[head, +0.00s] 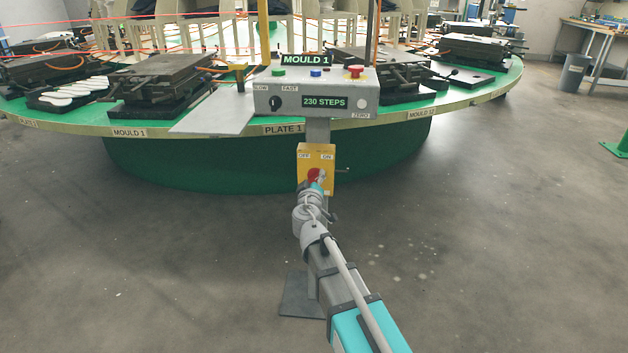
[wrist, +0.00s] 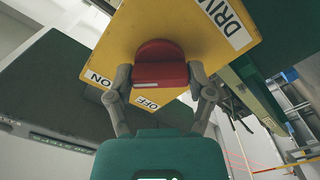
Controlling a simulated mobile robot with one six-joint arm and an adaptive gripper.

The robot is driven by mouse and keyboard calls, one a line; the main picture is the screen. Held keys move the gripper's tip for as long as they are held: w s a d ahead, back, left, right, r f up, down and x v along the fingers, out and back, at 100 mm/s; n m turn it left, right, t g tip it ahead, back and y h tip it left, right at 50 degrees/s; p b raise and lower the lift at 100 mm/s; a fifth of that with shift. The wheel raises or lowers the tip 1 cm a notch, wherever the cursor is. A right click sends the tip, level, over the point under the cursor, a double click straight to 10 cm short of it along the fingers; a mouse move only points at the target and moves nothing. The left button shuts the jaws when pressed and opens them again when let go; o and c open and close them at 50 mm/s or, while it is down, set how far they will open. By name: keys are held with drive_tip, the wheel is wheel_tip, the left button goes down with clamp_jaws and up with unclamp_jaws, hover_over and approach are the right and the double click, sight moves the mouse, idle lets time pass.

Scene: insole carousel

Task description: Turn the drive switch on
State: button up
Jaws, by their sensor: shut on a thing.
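The drive switch is a yellow box (head: 328,153) on the post below the grey control panel, marked OFF at upper left and ON at upper right. Its red knob (head: 314,174) is partly hidden by my gripper (head: 318,184). In the wrist view the yellow box (wrist: 200,62) appears turned over, with the ON label at left, OFF below the knob and DRIVE at right. There my gripper (wrist: 160,76) is shut on the red knob (wrist: 160,50), one finger on each side. I cannot tell which label the knob points to.
The control panel (head: 348,92) above has several buttons and reads "230 STEPS". The round green carousel table (head: 215,123) with black moulds (head: 160,76) stands behind it. A thin lever (head: 343,170) sticks out right of the switch box. The floor on both sides is clear.

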drive_tip(key=o, duration=1.1)
drive_tip(key=s, duration=1.2)
drive_tip(key=shift+a, duration=0.2)
